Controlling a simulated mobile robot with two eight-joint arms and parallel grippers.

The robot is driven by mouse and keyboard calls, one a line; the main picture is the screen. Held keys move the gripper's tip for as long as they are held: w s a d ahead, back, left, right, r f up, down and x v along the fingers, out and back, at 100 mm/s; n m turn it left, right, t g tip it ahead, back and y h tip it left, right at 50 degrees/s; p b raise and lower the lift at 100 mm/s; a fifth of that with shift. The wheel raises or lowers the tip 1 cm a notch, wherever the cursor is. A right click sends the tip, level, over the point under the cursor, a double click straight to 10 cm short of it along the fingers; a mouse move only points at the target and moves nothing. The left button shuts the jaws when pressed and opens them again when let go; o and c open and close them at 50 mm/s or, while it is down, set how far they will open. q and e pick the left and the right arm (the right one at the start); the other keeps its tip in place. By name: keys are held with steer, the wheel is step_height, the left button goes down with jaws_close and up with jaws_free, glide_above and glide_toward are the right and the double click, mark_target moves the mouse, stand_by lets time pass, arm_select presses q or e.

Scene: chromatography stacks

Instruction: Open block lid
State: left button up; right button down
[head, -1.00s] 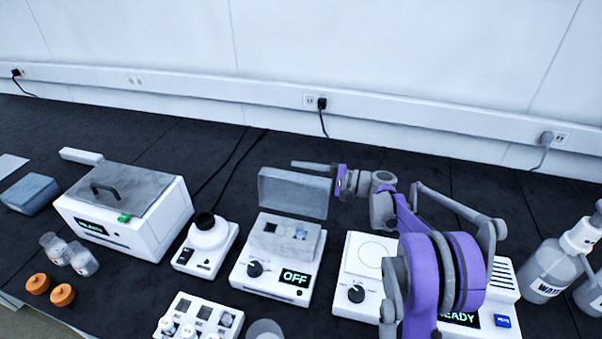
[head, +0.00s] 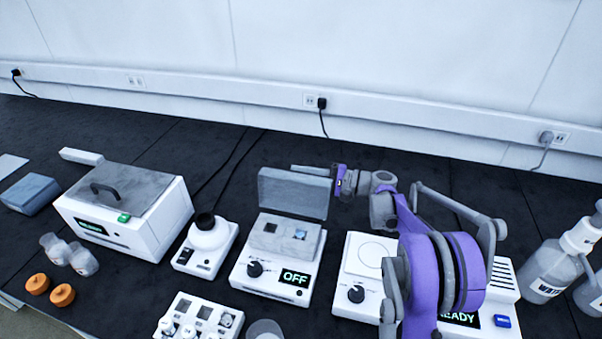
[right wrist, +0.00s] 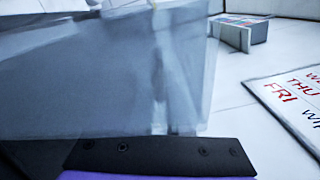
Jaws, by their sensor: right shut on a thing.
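The block heater (head: 248,283) is a white unit with a dial and an OFF display, in the middle of the head view. Its grey block (head: 270,240) is uncovered. The grey lid (head: 290,197) stands about upright at the block's back edge. My right gripper (head: 318,169) is at the lid's upper right corner, shut on the lid; the lid partly hides its fingers. In the right wrist view the lid (right wrist: 90,85) is a large grey panel across the left and middle. My left gripper is not in view.
A hotplate (head: 362,250) is close on the right, partly behind my right arm. Water bottles (head: 543,275) stand far right. The bench behind the lid is clear.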

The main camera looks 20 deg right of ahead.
steer(key=shift+r, duration=0.1)
stand_by(0.7)
steer(key=shift+s+a+r+n+p, duration=0.55)
steer(key=shift+s+r+n+p, duration=0.2)
steer(key=shift+n, duration=0.45)
steer(key=c, duration=0.9)
jaws_free()
